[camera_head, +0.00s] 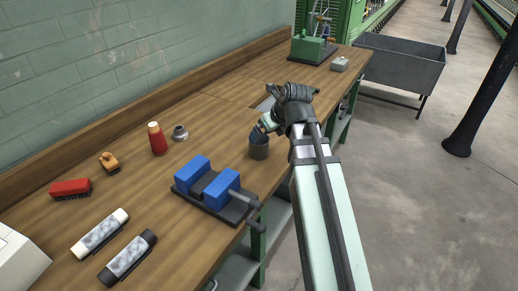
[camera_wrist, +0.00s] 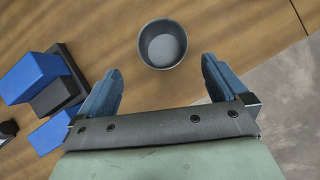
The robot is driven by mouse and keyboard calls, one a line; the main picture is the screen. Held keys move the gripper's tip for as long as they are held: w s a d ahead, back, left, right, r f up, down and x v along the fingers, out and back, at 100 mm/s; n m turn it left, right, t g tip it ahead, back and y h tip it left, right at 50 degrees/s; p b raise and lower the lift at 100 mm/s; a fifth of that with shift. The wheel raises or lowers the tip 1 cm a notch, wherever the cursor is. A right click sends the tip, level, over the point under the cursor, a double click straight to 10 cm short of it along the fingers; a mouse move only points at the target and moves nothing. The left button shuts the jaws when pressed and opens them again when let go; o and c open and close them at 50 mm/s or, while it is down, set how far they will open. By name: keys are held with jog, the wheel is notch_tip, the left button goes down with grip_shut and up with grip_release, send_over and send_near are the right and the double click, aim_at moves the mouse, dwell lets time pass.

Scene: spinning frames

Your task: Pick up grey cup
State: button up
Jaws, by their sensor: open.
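The grey cup (camera_head: 259,149) stands upright on the wooden workbench, close to its front edge. In the wrist view the cup (camera_wrist: 162,44) is seen from above and looks empty, with its round rim facing me. Nothing is held. I cannot tell the exact height of the fingertips against the rim.
A blue-jawed vise (camera_head: 210,188) stands left of the cup. A green machine (camera_head: 312,48) stands at the bench's far end. A wall borders the back.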

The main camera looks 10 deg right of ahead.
aim_at(259, 147)
jog(key=shift+d+x, duration=0.15)
jog(key=shift+x, duration=2.75)
jog(key=shift+d+x, duration=0.1)
jog(key=shift+x, duration=2.85)
jog(key=shift+c, duration=0.3)
jog(key=c, duration=0.9)
jog(key=shift+o, duration=0.2)
